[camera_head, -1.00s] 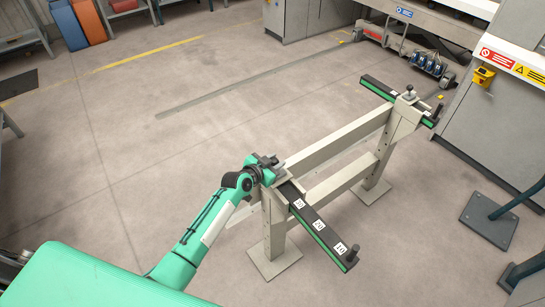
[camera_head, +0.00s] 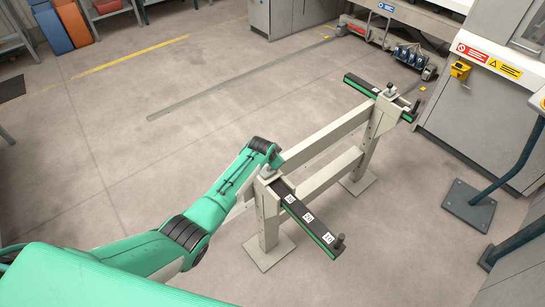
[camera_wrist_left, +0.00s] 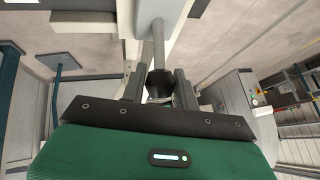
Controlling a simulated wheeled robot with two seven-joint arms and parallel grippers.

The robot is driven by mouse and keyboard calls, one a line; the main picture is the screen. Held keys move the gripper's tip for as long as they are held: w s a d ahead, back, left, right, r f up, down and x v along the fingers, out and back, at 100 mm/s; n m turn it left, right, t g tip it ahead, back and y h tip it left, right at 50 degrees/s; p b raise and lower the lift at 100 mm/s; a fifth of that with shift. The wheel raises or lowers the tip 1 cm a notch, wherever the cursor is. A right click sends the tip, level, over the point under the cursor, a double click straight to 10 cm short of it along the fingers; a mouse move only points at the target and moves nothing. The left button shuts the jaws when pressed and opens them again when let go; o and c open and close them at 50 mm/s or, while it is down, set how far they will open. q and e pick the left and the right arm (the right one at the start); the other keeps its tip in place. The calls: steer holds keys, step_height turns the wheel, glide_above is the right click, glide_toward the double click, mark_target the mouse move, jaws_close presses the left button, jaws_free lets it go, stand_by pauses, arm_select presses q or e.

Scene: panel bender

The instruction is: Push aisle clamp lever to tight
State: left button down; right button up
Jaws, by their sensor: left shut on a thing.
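In the left wrist view my left gripper (camera_wrist_left: 160,86) is shut on the dark tapered knob (camera_wrist_left: 159,82) of a clamp lever. The lever's grey rod (camera_wrist_left: 158,42) runs up from the knob to a pale block. In the head view my arm's green links hide the gripper and the lever, beside the near clamp (camera_head: 267,172) on the near end of the beige stand. A numbered black and green gauge arm (camera_head: 308,215) reaches from this clamp toward the front right. My right gripper is in neither view.
The beige stand (camera_head: 325,137) runs to a far clamp (camera_head: 390,90) with its own black bar. A foot pedal plate (camera_head: 468,205) and a grey machine cabinet (camera_head: 465,110) are at the right. The floor left of the stand is open.

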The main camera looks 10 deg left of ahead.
arm_select(q)
steer(key=shift+w, duration=0.1)
stand_by(0.4)
steer(key=shift+d, duration=0.1)
steer(key=c, duration=1.1)
jaws_free()
steer(key=shift+w+f, duration=0.1)
steer(key=shift+o, duration=0.2)
steer(key=b+v, duration=0.1)
steer(key=v, duration=1.2)
steer(key=shift+d+r, duration=0.2)
steer(key=shift+r, duration=0.25)
